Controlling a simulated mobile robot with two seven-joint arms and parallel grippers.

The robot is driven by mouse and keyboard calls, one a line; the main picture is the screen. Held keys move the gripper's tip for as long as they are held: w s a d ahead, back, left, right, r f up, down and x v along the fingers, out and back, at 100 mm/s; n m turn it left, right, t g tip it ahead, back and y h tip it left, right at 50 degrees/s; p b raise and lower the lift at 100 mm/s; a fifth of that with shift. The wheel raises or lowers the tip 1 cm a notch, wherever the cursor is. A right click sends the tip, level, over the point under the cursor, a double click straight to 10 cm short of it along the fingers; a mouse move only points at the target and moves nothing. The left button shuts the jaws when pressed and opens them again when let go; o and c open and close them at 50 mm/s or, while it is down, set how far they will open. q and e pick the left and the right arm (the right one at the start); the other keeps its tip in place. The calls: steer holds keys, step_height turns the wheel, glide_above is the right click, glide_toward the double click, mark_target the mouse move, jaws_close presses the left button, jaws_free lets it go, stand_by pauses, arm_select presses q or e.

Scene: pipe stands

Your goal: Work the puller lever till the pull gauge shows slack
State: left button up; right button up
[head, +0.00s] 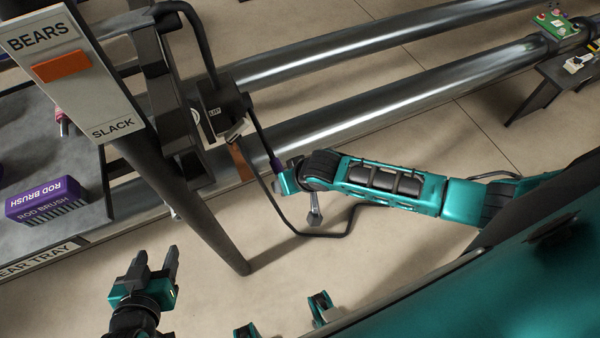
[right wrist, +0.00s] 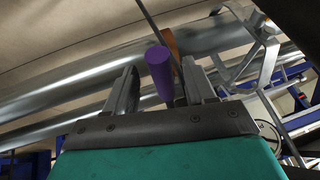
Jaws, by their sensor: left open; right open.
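The pull gauge (head: 92,92) is a pale plate at upper left of the head view. Its orange marker (head: 61,66) sits just under the word BEARS, well away from SLACK. The puller lever (head: 261,133) is a thin dark rod with a purple grip (head: 276,164), running down from a black box. My right gripper (head: 280,172) is at the grip. In the right wrist view the purple grip (right wrist: 160,72) stands between its open fingers (right wrist: 161,90), not clamped. My left gripper (head: 156,264) is open and empty over the floor at lower left.
Long shiny pipes (head: 400,85) run across the back. A dark post (head: 185,200) slants down between my left gripper and the lever. A tray (head: 85,232) with a purple rod brush box (head: 45,198) is at left. A small table (head: 540,90) stands at far right.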

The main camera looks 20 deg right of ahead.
arm_select(q)
step_height(320, 180, up, 3)
steer(key=shift+f+p, duration=0.1)
steer(key=shift+p, duration=1.05)
arm_select(e)
steer(key=v, duration=0.9)
steer(key=shift+r, duration=0.25)
steer(key=shift+s, duration=0.15)
